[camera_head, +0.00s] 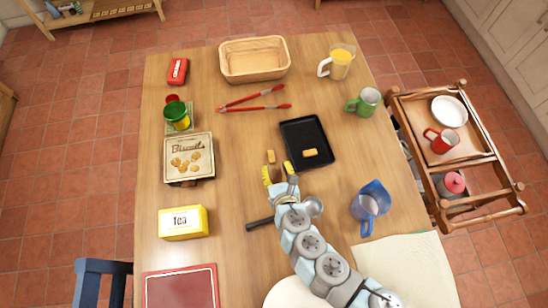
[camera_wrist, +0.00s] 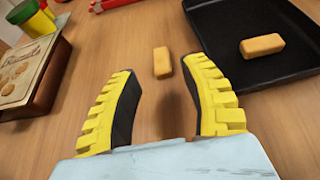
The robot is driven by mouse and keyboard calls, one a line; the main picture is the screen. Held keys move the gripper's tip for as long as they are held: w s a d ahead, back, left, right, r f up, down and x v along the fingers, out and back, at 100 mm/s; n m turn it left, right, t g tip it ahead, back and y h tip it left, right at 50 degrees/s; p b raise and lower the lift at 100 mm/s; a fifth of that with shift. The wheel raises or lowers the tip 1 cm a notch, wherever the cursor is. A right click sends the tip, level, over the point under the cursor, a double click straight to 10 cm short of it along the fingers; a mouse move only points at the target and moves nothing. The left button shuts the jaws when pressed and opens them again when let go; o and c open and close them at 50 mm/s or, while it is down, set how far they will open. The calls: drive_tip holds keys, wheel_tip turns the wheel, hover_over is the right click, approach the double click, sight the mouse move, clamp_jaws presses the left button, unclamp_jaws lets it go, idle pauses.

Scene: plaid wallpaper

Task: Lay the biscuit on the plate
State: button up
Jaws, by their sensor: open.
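A small golden-brown biscuit (camera_head: 271,156) lies on the bare table just left of the black baking tray (camera_head: 290,128). It also shows in the wrist view (camera_wrist: 162,62), lying between and just beyond my fingertips. A second biscuit (camera_head: 310,153) lies on the tray, and it shows at the right in the wrist view (camera_wrist: 262,46). My gripper (camera_head: 278,171) has yellow fingers spread apart, with nothing between them. A pale round plate (camera_head: 284,294) is partly in view at the bottom edge, partly hidden by my arm.
A biscuit tin (camera_head: 188,150), yellow tea box (camera_head: 183,222) and red-bordered board (camera_head: 180,290) stand left. Red tongs (camera_head: 252,108) and a basket (camera_head: 254,76) lie farther back. A blue jug (camera_head: 369,207) stands right of my arm. A dark handle (camera_head: 260,224) lies left of it.

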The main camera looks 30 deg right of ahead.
drive_tip(key=p+v, duration=0.1)
drive_tip(key=v, duration=0.2)
drive_tip(key=shift+s+r, duration=0.1)
drive_tip(key=shift+s, duration=0.1)
drive_tip(key=o, duration=0.7)
drive_tip(key=shift+s+a, duration=0.1)
drive_tip(key=shift+s, duration=0.05)
drive_tip(key=shift+r, duration=0.1)
